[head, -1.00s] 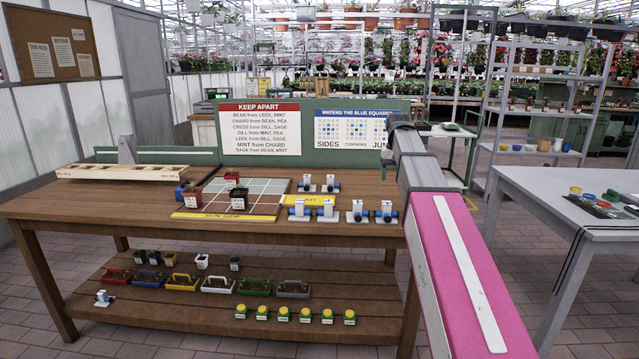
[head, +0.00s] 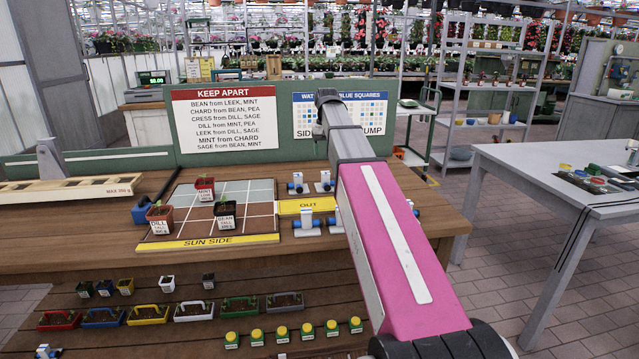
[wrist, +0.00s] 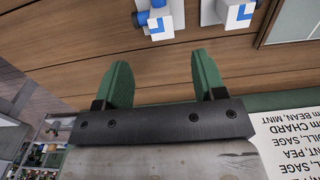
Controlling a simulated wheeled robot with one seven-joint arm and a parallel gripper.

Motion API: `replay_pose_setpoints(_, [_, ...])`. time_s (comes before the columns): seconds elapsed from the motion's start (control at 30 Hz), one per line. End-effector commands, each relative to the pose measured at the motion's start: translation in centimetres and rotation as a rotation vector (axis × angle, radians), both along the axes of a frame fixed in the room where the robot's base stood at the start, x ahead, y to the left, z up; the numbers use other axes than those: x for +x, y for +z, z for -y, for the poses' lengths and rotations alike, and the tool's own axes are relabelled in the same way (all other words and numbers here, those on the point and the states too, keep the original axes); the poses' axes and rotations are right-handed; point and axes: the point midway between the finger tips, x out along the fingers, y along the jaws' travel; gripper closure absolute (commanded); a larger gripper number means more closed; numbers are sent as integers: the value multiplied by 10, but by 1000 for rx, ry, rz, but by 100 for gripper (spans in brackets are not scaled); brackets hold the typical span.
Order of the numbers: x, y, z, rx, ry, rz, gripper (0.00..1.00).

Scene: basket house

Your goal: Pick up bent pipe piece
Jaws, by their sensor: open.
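Several small white-and-blue pipe pieces stand at the right of the bench in the head view, among them one left of the arm (head: 305,222) and one behind it (head: 297,185). Two pieces show at the top of the wrist view: one (wrist: 158,22) has a blue end and a blue L-shaped mark, the other (wrist: 240,13) also has a blue L-shaped mark. I cannot tell which one the task means. My gripper (wrist: 162,75) has its two green fingers apart and empty, a little short of the nearer piece. My arm hides some pieces in the head view.
The bench (head: 60,238) carries a tiled board (head: 250,191) with several potted seedlings, and a wooden frame (head: 70,189) at left. The sign board (head: 250,155) rises behind. Trays and yellow-capped jars fill the lower shelf. A grey table (head: 540,165) stands at right.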

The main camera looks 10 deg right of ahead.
Motion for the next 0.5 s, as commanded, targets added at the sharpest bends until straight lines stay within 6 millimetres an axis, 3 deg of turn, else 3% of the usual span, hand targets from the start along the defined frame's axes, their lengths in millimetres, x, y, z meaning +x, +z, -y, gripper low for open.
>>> replay_pose_setpoints(0.2, [-1,-32,0,0,0,-1,36])
replay_pose_setpoints(0.5, [-1,-53,-1,0,0,0,36])
